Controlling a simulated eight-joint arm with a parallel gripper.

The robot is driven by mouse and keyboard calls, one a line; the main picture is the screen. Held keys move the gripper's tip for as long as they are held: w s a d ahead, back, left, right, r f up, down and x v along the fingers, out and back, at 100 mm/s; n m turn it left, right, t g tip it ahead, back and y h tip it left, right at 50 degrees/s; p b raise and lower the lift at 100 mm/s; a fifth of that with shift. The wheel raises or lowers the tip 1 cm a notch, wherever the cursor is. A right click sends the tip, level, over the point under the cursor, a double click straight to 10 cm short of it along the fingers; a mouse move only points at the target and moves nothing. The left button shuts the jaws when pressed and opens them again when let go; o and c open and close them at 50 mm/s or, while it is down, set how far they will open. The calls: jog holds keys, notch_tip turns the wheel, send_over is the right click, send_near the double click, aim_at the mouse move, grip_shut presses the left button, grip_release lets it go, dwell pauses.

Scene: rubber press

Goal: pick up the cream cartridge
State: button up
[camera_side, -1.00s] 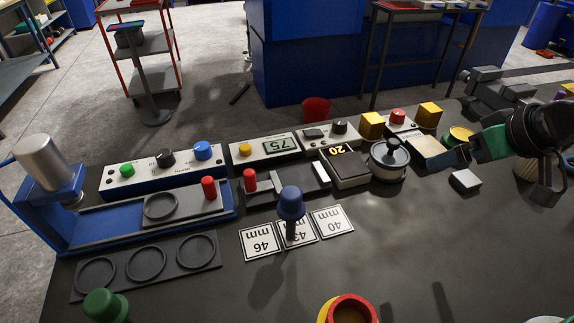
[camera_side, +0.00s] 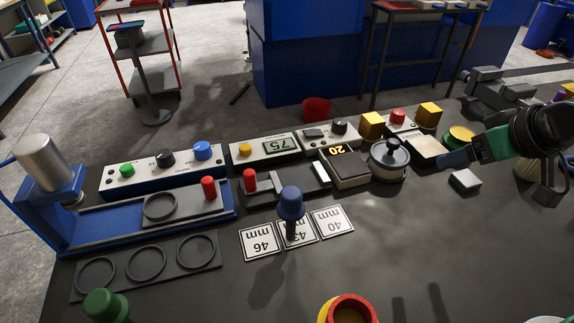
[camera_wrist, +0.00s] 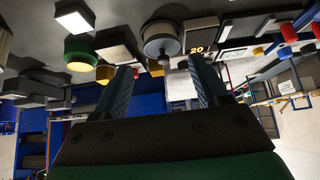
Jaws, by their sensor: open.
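My gripper (camera_side: 446,160) is at the right of the bench in the side view, above the surface and pointing left. In the wrist view my gripper (camera_wrist: 160,66) shows two dark fingers spread apart with nothing between them.
A lidded metal pot (camera_side: 389,158) stands left of my fingers. A yellow-topped green round piece (camera_side: 461,134) is behind them. A display box reading 20 (camera_side: 346,168) and a blue press (camera_side: 48,185) stand further left. The front right bench is fairly clear.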

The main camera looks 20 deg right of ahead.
jog(key=shift+w+d+f+m+g+h, duration=0.8)
jog(key=shift+d+m+h, duration=1.75)
jog(key=shift+d, duration=2.8)
jog(key=shift+w+d+f+m+g+h, duration=0.35)
jog(key=shift+d+f+m+g+h, duration=1.2)
jog(key=shift+d+m, duration=2.7)
jog(key=shift+w+d+f+m+g+h, duration=0.7)
jog(key=shift+d+m+h, duration=1.4)
jog(key=shift+d, duration=4.4)
jog(key=shift+s+n+h, duration=0.1)
jog(key=shift+n+h, duration=0.4)
grip_shut()
